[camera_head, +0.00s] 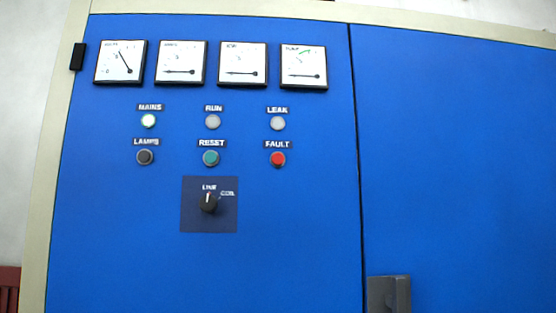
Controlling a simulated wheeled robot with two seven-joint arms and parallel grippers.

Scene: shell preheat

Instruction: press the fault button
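The red fault button (278,159) is on the blue cabinet door (130,260), under a label reading FAULT. It is the rightmost in the lower row of buttons. To its left are the green RESET button (211,158) and the dark LAMPS button (145,157). The pale LEAK lamp (278,123) is directly above it. Nothing covers the fault button. Neither of my grippers is in view.
Above are the pale RUN lamp (213,121), the lit MAINS lamp (148,120) and several dial gauges (243,64). A rotary LINE switch (209,203) is below RESET. A grey handle (389,294) is at the lower right. The cabinet front is otherwise clear.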

